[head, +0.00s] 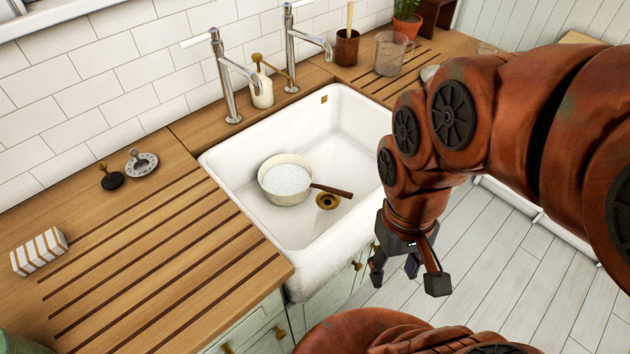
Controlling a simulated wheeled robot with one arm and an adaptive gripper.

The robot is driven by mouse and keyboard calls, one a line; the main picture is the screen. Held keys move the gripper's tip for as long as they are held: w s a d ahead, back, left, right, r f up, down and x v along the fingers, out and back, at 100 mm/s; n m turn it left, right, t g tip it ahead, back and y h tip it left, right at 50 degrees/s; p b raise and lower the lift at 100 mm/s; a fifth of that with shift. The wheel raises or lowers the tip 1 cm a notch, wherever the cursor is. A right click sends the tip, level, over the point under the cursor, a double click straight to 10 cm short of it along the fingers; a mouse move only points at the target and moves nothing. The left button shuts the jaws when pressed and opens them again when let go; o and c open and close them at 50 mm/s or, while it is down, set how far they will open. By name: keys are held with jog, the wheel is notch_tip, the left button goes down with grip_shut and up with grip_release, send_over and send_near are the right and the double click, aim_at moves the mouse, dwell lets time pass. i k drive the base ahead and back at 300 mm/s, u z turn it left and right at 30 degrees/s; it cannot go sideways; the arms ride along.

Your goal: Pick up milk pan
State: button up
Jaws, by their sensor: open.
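The milk pan (288,181) is a cream-coloured pan with a dark brown handle (331,190) pointing right. It sits upright inside the white sink (238,167), and its inside looks white and speckled. My gripper (405,282) hangs in front of the sink's front right side, to the right of and lower in the picture than the pan. Its fingers point down, are spread open and hold nothing. It is apart from the pan.
Two taps (228,75) rise behind the sink, with a soap bottle (262,88) between them. A glass jug (390,54) and a brown pot (346,48) stand at the back right. A striped block (39,251) lies on the left wooden counter (150,250), which is mostly clear.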

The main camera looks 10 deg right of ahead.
aim_at(285, 180)
jog(key=z, duration=1.9)
jog(key=i, duration=1.05)
jog(key=u, duration=4.15)
